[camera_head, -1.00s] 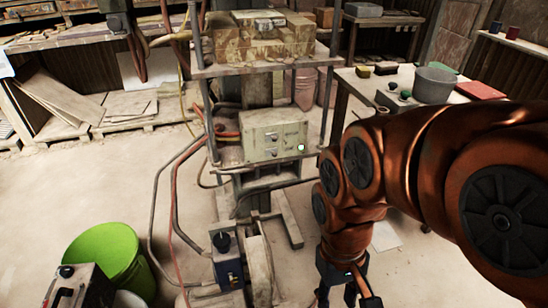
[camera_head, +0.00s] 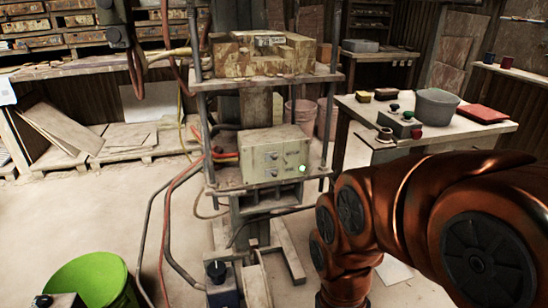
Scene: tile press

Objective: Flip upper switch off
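A cream control box (camera_head: 276,157) stands on the lower shelf of the press, near the middle of the head view. On its front face are two small switches, one above the other: the upper switch (camera_head: 272,155) and the lower switch (camera_head: 273,172). Their lever positions are too small to tell. A lit green lamp (camera_head: 303,168) is at the right of the face. My copper arm comes in from the right and bends down, to the right of the box. My gripper is below the bottom edge of the picture.
The press frame (camera_head: 265,82) surrounds the box with posts and shelves. Hoses and cables hang at its left. A side table (camera_head: 465,131) with a grey bucket (camera_head: 436,104) stands at right. A green bin (camera_head: 90,280) is at lower left. Open floor lies at left.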

